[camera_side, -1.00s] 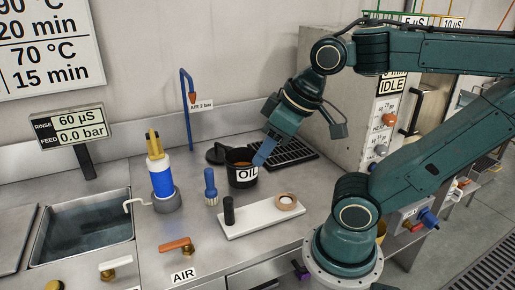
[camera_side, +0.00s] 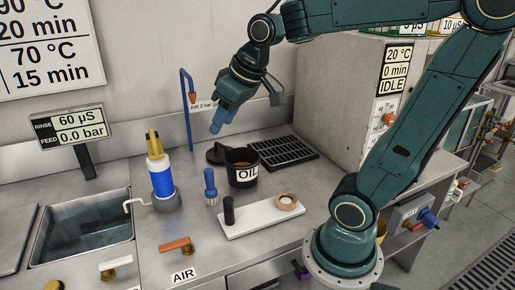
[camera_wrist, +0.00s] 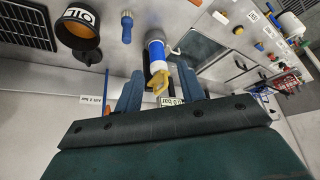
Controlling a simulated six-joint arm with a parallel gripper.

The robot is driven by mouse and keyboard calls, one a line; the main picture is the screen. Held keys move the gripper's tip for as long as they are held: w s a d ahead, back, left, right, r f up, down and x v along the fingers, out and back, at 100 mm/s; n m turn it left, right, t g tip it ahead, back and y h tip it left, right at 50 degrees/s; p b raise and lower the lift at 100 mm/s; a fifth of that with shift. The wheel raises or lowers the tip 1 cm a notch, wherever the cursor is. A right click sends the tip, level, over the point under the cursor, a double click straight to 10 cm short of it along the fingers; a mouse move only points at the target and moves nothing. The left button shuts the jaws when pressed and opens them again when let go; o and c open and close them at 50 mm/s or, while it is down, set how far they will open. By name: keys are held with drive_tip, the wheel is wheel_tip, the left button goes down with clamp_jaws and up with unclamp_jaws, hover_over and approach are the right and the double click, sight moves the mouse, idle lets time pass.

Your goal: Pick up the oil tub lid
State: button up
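The oil tub (camera_side: 242,177) is a black cup labelled OIL with amber oil in it, standing on the steel bench; it also shows at the upper left of the wrist view (camera_wrist: 70,33). The oil tub lid (camera_side: 216,155) is a dark round piece with a knob, lying behind and left of the tub, partly hidden by it. My gripper (camera_side: 217,126) is in the air above and behind the lid, fingers pointing down. In the wrist view its two blue fingers (camera_wrist: 158,72) are well apart with nothing held between them.
A blue-and-white bottle (camera_side: 161,178) with a yellow top and a blue brush (camera_side: 210,187) stand left of the tub. A white board (camera_side: 254,219) lies in front. A black grate (camera_side: 283,152) is to the right. A blue air hose (camera_side: 187,105) rises behind.

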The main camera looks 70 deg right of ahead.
drive_tip(key=w+d+f+m, duration=0.1)
drive_tip(key=w+d+f, duration=0.2)
drive_tip(key=w+d, duration=0.5)
drive_tip(key=w+d+f+m, duration=0.1)
drive_tip(key=w+d+f, duration=0.2)
drive_tip(key=w+d, duration=0.45)
drive_tip(key=m, duration=0.1)
approach(221, 145)
drive_tip(key=s+v, duration=0.1)
drive_tip(key=v, duration=0.2)
drive_tip(key=shift+w+d+f+t, duration=0.2)
drive_tip(key=shift+w+t, duration=0.05)
drive_tip(key=shift+t, duration=0.15)
drive_tip(key=shift+f, duration=0.1)
drive_tip(key=shift+x, duration=4.2)
drive_tip(key=shift+w+d+f, duration=0.1)
drive_tip(key=shift+x, duration=2.4)
